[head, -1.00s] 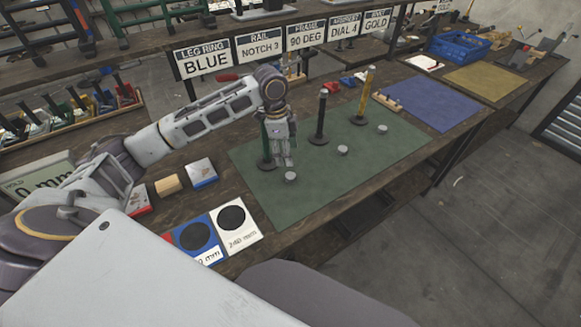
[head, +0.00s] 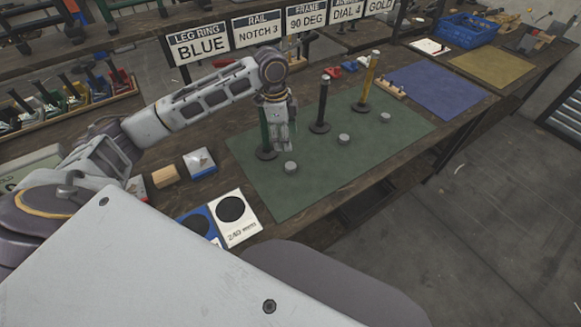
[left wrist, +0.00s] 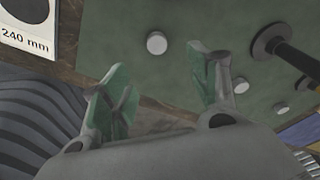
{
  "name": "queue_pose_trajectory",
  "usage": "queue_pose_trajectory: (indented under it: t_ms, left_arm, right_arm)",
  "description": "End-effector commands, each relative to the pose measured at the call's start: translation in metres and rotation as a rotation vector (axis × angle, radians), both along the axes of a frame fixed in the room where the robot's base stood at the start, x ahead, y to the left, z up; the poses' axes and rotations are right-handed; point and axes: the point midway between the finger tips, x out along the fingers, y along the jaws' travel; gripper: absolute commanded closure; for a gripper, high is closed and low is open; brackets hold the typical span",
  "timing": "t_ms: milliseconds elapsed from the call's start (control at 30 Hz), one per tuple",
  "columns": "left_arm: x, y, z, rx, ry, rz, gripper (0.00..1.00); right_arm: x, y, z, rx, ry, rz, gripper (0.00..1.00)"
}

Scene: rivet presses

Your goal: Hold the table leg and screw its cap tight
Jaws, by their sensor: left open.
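A green table leg (head: 265,140) stands upright on a round black base on the green mat (head: 300,198). A black leg (head: 322,105) and a yellow leg (head: 369,80) stand farther along. A small grey cap (head: 291,167) lies on the mat in front of the green leg; two more caps (head: 343,139) (head: 384,118) lie beyond. My left gripper (head: 284,146) points down just right of the green leg, partly covering it. In the left wrist view the gripper (left wrist: 165,88) is open, its fingers apart and empty, with the nearest cap (left wrist: 156,43) beyond them. My right gripper is out of view.
A blue card (head: 200,222) and a white 240 mm card (head: 236,210) lie left of the mat's near end. Small blocks (head: 165,176) sit behind them. Signs, one reading BLUE (head: 200,46), line the shelf edge. A blue mat (head: 440,98) lies farther right.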

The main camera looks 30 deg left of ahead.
Motion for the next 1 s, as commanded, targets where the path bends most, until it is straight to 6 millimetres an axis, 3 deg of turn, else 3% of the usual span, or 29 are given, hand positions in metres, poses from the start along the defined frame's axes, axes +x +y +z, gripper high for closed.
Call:
queue_pose_trajectory:
  t_ms: [500,1000]
  left_arm:
    - [0.002,-0.009,-0.064,0.0,0.001,0.0,0.4]
    - [0.002,-0.011,-0.075,0.0,0.0,0.0,0.4]
  right_arm:
    - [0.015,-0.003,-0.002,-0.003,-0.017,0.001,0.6]
    - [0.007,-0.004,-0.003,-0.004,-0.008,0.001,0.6]
